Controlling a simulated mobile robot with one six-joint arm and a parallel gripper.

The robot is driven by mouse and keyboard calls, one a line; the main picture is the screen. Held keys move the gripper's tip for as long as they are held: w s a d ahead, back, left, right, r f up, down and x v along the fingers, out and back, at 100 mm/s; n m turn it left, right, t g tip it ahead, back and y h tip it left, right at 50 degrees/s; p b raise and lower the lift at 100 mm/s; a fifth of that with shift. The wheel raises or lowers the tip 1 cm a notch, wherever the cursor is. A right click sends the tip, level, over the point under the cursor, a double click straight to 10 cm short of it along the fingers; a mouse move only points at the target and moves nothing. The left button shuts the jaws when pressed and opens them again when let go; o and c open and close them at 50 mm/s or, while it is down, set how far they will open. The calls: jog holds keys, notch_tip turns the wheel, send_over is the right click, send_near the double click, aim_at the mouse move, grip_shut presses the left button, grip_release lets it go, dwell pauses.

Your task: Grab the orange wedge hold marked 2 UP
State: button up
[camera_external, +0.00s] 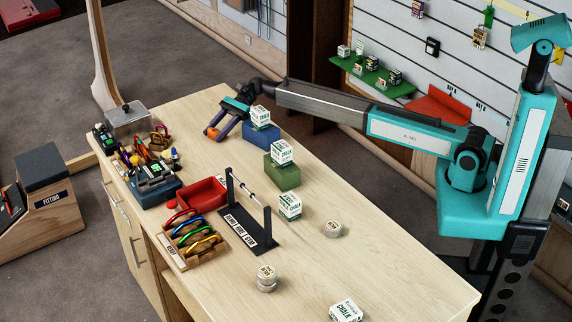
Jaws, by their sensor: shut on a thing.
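My gripper (214,126) is at the far end of the wooden workbench (345,263), with my arm stretched across from the right. Its fingers point down and to the left, and it is shut on a small orange piece (209,134), which I take to be the orange wedge hold. Only a little of the orange shows between and below the fingers. Its marking cannot be read, and I cannot tell whether it touches the bench top.
Chalk boxes stand on a blue block (262,140) and a green block (282,176) right of my gripper. A metal-lidded box (128,120) and a gear-filled caddy (155,188) are to the left. A red tray (196,194) and a black bar stand (248,228) are nearer.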

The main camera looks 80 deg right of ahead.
aim_at(216, 130)
jog(key=shift+r, duration=0.1)
jog(key=shift+r+b, duration=0.8)
jog(key=shift+r, duration=4.1)
